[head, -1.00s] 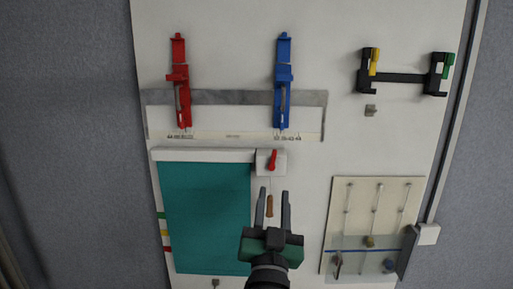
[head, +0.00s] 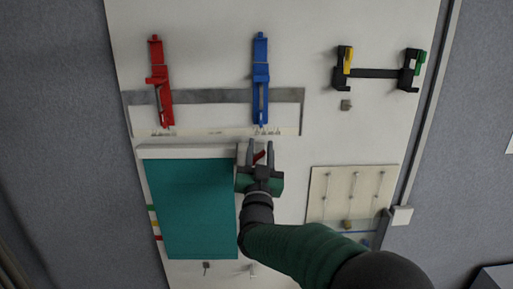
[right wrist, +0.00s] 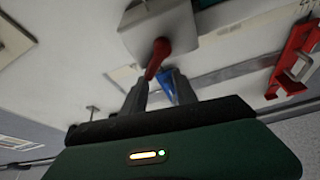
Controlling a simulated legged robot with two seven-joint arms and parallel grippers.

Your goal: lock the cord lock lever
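The red lever (head: 259,157) sits on a small pale box at the top right corner of the teal blind (head: 190,205). In the head view it shows between the two fingers of my right gripper (head: 260,144), slanting down to the left. In the right wrist view the lever (right wrist: 158,58) hangs from its pale box (right wrist: 180,22), its tip close to my right gripper's fingertips (right wrist: 160,78). The fingers stand apart, so the gripper is open. Contact with the lever cannot be told. My arm hides the cord below. My left gripper is not in view.
A red clamp (head: 160,85) and a blue clamp (head: 261,75) are mounted above on a grey strip. A black rack (head: 375,73) is at the upper right. A panel with several rods (head: 330,185) is at the lower right. Bare board lies between them.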

